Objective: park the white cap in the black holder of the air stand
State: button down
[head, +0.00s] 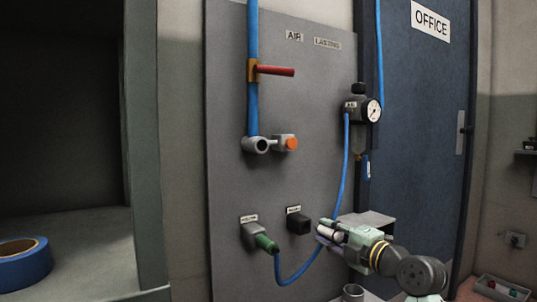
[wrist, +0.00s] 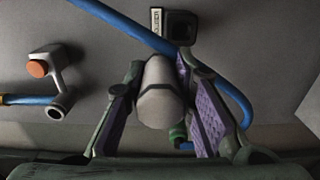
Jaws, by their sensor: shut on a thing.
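The white cap (wrist: 160,95) sits between the purple-padded fingers of my gripper (wrist: 163,105), which is shut on it. In the head view the cap (head: 328,230) shows as a pale piece at the tip of my gripper (head: 323,236). The black holder (head: 298,222) is a square block on the grey panel, under a small label, a little left of the gripper tip. It also shows in the wrist view (wrist: 181,27), beyond the cap and slightly to the right, with a dark opening. The cap is apart from the holder.
A green plug (head: 266,244) sits in a grey socket (head: 249,235), left of the holder. A blue hose (head: 290,281) loops below it up to the gauge (head: 373,110) and crosses the wrist view near the holder. A red lever (head: 275,71) and orange button (head: 291,144) are higher.

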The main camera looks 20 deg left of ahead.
jog(key=shift+w+d+f+b, duration=0.25)
jog(key=shift+f+b, duration=0.1)
jog(key=shift+f, duration=0.15)
jog(key=shift+w+d+f+b, duration=0.1)
jog(key=shift+w+f+b, duration=0.2)
jog(key=shift+f, duration=0.25)
jog(key=shift+w+d+f+b, duration=0.25)
jog(key=shift+f+b, duration=0.1)
jog(key=shift+f, duration=0.15)
jog(key=shift+a, duration=0.15)
jog(key=shift+x, duration=2.4)
jog(key=shift+b, duration=0.5)
jog(key=shift+x, duration=1.45)
jog(key=c, duration=1.3)
grip_release()
